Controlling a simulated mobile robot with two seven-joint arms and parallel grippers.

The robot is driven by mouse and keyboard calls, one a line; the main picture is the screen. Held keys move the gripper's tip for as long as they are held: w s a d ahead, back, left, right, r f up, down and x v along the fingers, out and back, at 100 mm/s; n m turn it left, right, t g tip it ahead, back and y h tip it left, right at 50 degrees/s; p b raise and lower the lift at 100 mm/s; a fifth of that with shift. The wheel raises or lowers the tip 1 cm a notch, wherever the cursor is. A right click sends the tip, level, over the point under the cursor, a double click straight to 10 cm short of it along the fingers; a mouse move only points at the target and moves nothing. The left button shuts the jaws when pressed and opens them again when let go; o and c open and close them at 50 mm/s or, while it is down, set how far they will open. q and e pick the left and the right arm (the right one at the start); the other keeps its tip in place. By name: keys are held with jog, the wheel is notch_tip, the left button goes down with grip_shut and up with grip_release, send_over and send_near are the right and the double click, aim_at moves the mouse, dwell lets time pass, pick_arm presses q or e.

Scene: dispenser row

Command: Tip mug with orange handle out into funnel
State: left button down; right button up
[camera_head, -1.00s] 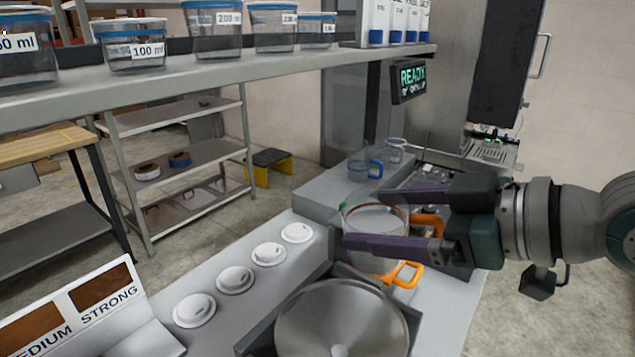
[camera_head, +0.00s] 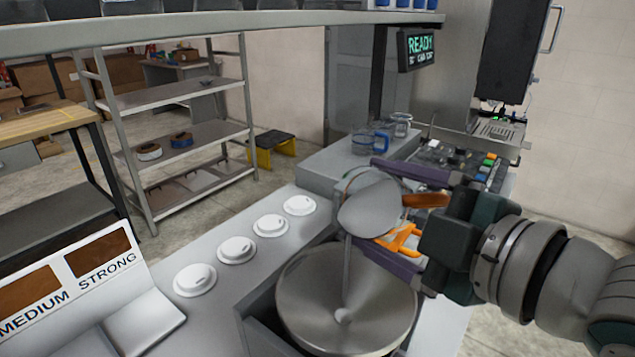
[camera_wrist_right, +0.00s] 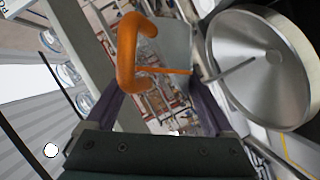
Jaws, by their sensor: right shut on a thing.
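The clear mug with the orange handle (camera_head: 372,208) is held between the fingers of my right gripper (camera_head: 368,203), above the back of the funnel. The mug is tilted, its mouth toward the funnel, and a grey stream falls from its rim. The stream meets the wide steel funnel (camera_head: 310,300) near its central hole. In the right wrist view, the orange handle (camera_wrist_right: 130,52) stands in front of the clear mug wall, and the stream crosses to the funnel (camera_wrist_right: 262,85) on the right. My left gripper is not in view.
A second orange handle (camera_head: 402,240) shows just below the held mug; its body is mostly hidden. A blue-handled clear mug (camera_head: 366,143) stands behind on the grey block. White lids (camera_head: 237,250) line the counter left of the funnel. The shelf (camera_head: 200,38) crosses above.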

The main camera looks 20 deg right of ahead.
aim_at(360, 236)
jog(key=shift+s+a+f+n+t+b, duration=0.3)
jog(key=shift+a+f+n+t+b, duration=0.25)
jog(key=shift+n, duration=0.25)
jog(key=n+b, duration=0.1)
jog(key=n+t+b, duration=0.1)
jog(key=shift+s+a+f+b, duration=0.15)
jog(key=shift+s+a+b, duration=0.2)
jog(key=shift+s, duration=0.05)
jog(key=n+b, duration=0.2)
jog(key=n+t+b, duration=0.1)
jog(key=shift+s+a+f, duration=0.1)
jog(key=shift+s+a, duration=0.2)
jog(key=shift+a, duration=0.1)
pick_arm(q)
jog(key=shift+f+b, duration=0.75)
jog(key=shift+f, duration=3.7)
pick_arm(e)
jog(key=shift+s+a+n+t, duration=0.15)
jog(key=shift+a+n+t, duration=0.1)
jog(key=shift+n, duration=0.65)
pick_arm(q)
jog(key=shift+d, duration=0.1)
